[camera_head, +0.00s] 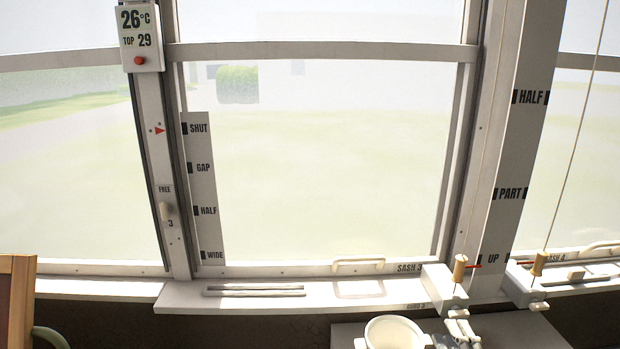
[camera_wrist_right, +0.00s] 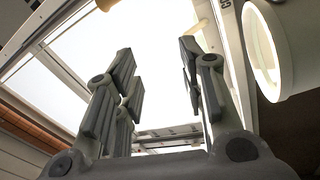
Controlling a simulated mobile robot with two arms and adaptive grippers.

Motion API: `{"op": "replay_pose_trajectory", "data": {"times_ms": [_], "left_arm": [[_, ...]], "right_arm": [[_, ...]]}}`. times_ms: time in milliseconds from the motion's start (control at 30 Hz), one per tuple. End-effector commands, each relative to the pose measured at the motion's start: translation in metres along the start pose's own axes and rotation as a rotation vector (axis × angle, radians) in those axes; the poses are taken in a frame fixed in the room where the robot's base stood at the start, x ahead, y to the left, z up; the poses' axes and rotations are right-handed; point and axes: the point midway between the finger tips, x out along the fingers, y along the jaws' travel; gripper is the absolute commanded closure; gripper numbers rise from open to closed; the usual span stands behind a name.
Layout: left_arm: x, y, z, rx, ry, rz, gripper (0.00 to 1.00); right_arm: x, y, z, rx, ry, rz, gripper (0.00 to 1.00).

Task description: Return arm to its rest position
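My right gripper (camera_wrist_right: 155,85) fills the middle of the right wrist view. Its grey fingers are apart, with nothing between them. In the head view only a small dark part of what looks like this gripper (camera_head: 446,341) shows at the bottom edge, below the window sill; the rest is cut off. My left gripper is in neither view. Sash 3 (camera_head: 330,170) stands behind the sill with its cream handle (camera_head: 358,263) on the bottom rail. The gripper is apart from this handle.
A white round open-topped thing (camera_head: 393,333) is at the bottom edge; a white cylinder (camera_wrist_right: 275,50) shows close by in the wrist view. Two white blocks with wooden knobs (camera_head: 459,268) (camera_head: 539,263) stand at right. A wooden panel (camera_head: 15,300) is at left. The sill (camera_head: 200,298) is mostly clear.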

Motion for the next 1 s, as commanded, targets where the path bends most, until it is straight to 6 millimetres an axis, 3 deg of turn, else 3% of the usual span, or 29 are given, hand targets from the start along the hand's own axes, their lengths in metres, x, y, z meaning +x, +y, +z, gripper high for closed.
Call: {"op": "replay_pose_trajectory", "data": {"times_ms": [267, 467, 700, 1000], "left_arm": [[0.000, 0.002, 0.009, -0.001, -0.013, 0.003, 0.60], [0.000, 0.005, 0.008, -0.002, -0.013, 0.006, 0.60], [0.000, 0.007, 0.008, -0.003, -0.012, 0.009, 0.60], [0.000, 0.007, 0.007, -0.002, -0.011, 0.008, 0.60]], "right_arm": [[-0.049, -0.019, 0.028, 0.333, -0.354, -0.083, 0.63], [-0.112, -0.062, 0.029, 0.598, -0.636, -0.255, 0.63], [-0.204, -0.110, -0.008, 0.842, -0.924, -0.552, 0.63], [-0.290, -0.129, -0.063, 0.970, -1.118, -0.864, 0.63]]}}
